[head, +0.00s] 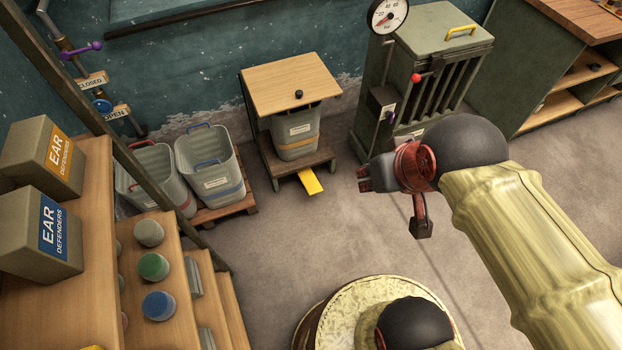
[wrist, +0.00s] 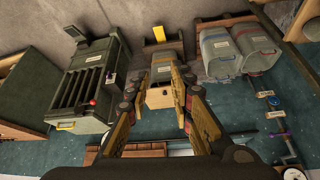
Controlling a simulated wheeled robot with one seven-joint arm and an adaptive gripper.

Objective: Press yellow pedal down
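The yellow pedal (head: 310,181) is a flat tongue sticking out at floor level from the front of a small wooden-topped stand (head: 291,84). A grey bin (head: 296,132) stands inside it, above the pedal. In the wrist view the pedal (wrist: 159,33) shows at the top centre, beyond the fingertips, with bare floor around it. My gripper (head: 364,180) is in the air to the right of the pedal in the head view, apart from it. In the wrist view my gripper (wrist: 157,72) has its fingers spread with nothing held between them.
Grey bins (head: 210,165) stand on a low pallet left of the stand. A green slatted cabinet (head: 425,75) with a red-knobbed lever stands to its right. Wooden shelves (head: 165,250) with coloured pots are at the lower left. The floor (head: 290,240) in front of the pedal is clear.

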